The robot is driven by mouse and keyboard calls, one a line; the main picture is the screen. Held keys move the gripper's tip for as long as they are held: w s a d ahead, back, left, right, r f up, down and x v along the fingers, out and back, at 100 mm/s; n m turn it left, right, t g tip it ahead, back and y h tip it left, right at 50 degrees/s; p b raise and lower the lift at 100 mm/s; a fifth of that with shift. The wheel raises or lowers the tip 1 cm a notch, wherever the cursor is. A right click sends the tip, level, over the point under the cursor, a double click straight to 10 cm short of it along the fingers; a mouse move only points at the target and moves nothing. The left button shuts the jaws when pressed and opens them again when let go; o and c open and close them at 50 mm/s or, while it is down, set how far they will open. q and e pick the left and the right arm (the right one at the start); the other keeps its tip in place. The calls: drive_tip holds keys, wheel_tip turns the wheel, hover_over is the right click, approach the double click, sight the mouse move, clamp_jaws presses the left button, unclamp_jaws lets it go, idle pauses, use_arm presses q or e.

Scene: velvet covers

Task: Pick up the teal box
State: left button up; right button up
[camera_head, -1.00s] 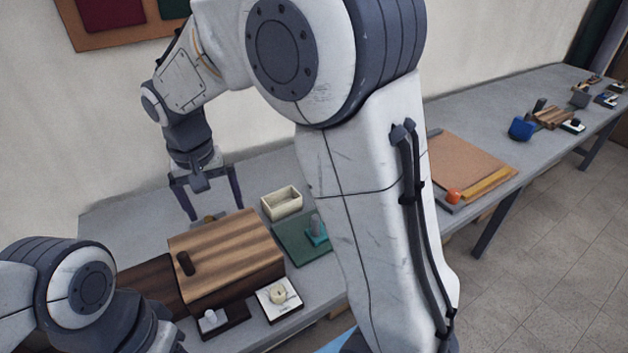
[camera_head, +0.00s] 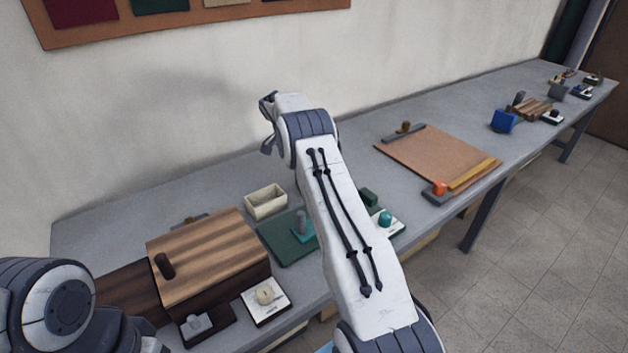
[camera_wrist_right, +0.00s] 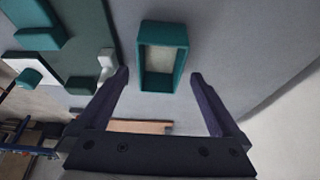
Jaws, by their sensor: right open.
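The teal box (camera_wrist_right: 178,58) is open-topped with teal walls and a pale inside floor. It is in the upper middle of the right wrist view, on the grey table. My right gripper (camera_wrist_right: 159,75) is open and empty, its fingers apart on either side of the box's near end in that picture. I cannot tell how high the fingers are above it. In the head view my right arm covers the middle of the table, and I see neither this box nor the right fingertips there. My left gripper is not in view.
A green mat (camera_head: 278,243) carries a teal piece (camera_head: 306,235). A cream open box (camera_head: 266,203) stands behind it. A wooden box (camera_head: 215,250) is at left, a brown board (camera_head: 435,155) at right. The wall (camera_wrist_right: 295,130) is at the wrist view's right.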

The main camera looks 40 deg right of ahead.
drive_tip(key=p+x, duration=0.1)
drive_tip(key=x, duration=0.6)
drive_tip(key=c, duration=1.2)
wheel_tip(320, 180, up, 9)
drive_tip(key=shift+n, duration=0.4)
drive_tip(key=s+a+p, duration=0.2)
drive_tip(key=a+p, duration=0.1)
drive_tip(key=a, duration=0.8)
drive_tip(key=s+a+r+p, duration=0.1)
drive_tip(key=s+a+p, duration=0.2)
drive_tip(key=a, duration=0.8)
drive_tip(key=s+a+r+p, duration=0.1)
drive_tip(key=s+a+p, duration=0.1)
drive_tip(key=a, duration=0.9)
drive_tip(key=shift+s+r+p, duration=0.25)
drive_tip(key=shift+s+p, duration=0.05)
drive_tip(key=shift+p, duration=0.35)
drive_tip(key=s+a+p, duration=0.1)
drive_tip(key=s+a, duration=0.5)
drive_tip(key=s, duration=0.1)
drive_tip(key=shift+a+p, duration=0.2)
drive_tip(key=shift+p, duration=0.15)
